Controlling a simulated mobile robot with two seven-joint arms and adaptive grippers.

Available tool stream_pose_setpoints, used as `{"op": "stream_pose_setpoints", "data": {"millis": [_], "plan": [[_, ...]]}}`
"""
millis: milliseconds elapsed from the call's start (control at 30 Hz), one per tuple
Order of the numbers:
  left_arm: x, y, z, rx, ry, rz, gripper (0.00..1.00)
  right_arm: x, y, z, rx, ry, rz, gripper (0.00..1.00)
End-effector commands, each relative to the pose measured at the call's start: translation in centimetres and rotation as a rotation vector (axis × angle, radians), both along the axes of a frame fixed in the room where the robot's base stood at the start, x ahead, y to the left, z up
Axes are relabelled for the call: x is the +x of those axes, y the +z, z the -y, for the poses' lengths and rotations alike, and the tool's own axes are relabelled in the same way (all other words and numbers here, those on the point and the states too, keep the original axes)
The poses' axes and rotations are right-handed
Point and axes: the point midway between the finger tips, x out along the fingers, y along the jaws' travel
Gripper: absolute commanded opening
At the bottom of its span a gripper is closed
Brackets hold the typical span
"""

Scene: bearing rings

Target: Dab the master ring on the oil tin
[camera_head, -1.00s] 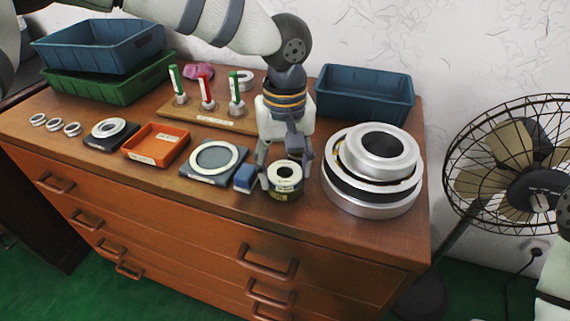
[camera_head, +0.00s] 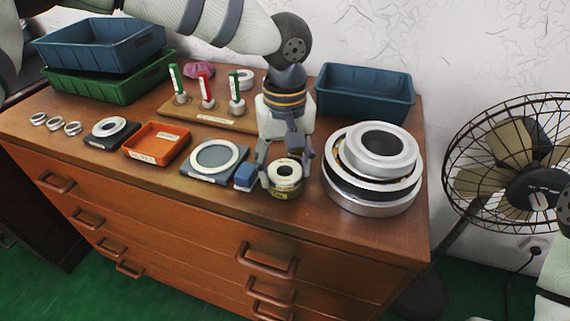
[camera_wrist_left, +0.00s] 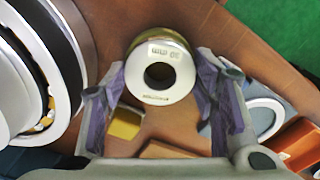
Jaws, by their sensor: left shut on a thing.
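The master ring (camera_head: 286,170) is a thick, pale ring with a dark bore. It is between the fingertips of my left gripper (camera_head: 283,174), which is shut on it. The ring also shows in the left wrist view (camera_wrist_left: 160,92), with small lettering on its face. The oil tin (camera_head: 287,193), a low round tin with a yellowish label, is directly below the ring. Part of the tin's golden rim (camera_wrist_left: 168,33) shows behind the ring in the wrist view. I cannot tell whether ring and tin touch. My right gripper is not in view.
A large stack of bearing rings (camera_head: 374,200) stands close on the right. A blue block (camera_head: 246,177) and a grey plate with a ring (camera_head: 205,176) are on the left. Behind are a pen stand (camera_head: 210,117) and a blue bin (camera_head: 365,97).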

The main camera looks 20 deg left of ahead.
Motion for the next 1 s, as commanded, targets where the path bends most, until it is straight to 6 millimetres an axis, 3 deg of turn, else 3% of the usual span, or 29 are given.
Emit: {"op": "stream_pose_setpoints", "data": {"millis": [600,1000], "plan": [[0.1,6.6,0.0,-0.002,0.001,0.008,0.09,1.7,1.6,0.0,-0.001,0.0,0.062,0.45],[0.0,7.0,0.0,-0.002,0.0,0.003,0.09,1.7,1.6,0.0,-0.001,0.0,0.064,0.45]]}}
